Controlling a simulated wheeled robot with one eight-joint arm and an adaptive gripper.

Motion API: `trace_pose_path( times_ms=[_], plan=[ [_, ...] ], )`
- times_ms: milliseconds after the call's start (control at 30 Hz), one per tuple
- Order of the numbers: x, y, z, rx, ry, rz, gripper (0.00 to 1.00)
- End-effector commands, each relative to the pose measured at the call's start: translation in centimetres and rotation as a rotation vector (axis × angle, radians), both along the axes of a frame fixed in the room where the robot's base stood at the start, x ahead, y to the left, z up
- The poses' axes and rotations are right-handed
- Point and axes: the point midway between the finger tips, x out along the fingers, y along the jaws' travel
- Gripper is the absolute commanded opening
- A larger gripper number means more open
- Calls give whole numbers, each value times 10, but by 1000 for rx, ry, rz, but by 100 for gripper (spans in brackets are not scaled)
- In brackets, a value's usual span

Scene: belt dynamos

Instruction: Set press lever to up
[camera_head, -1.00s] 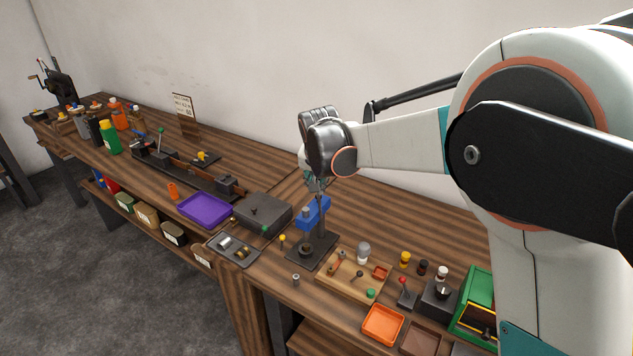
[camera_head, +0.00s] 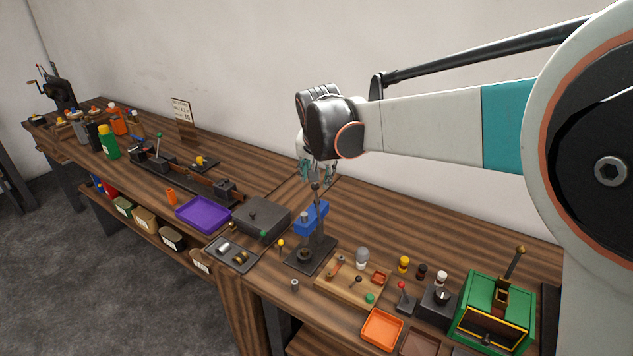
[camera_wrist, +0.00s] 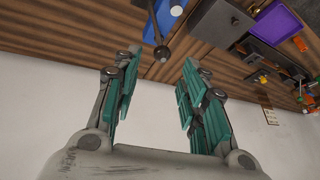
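The press stands near the middle of the bench, with a dark base plate (camera_head: 300,262), a thin upright column (camera_head: 320,222) and a blue part (camera_head: 305,224) beside it. A dark rod with a round black knob, seemingly its lever, shows in the wrist view (camera_wrist: 161,52); its exact angle is hard to judge. My gripper (camera_head: 317,174) is above the top of the press, pointing down. In the wrist view my gripper (camera_wrist: 157,85) has its teal fingers wide apart with nothing between them. The knob lies beyond the fingertips, apart from them.
A dark grey box (camera_head: 262,215) and a purple tray (camera_head: 204,213) lie left of the press. A wooden tray (camera_head: 345,290), an orange tray (camera_head: 382,328) and a green box (camera_head: 510,300) stand to its right. The bench behind the press is mostly clear.

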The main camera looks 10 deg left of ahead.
Motion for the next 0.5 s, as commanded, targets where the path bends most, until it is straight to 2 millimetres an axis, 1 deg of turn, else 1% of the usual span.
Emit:
trace_pose_path(
  times_ms=[33,200,333,500],
  plan=[
    [-5,-1,9,0,0,1,39],
    [-17,-3,31,0,0,1,39],
    [-21,-4,40,0,0,1,39],
    [-22,-4,43,-1,-1,1,39]
  ],
)
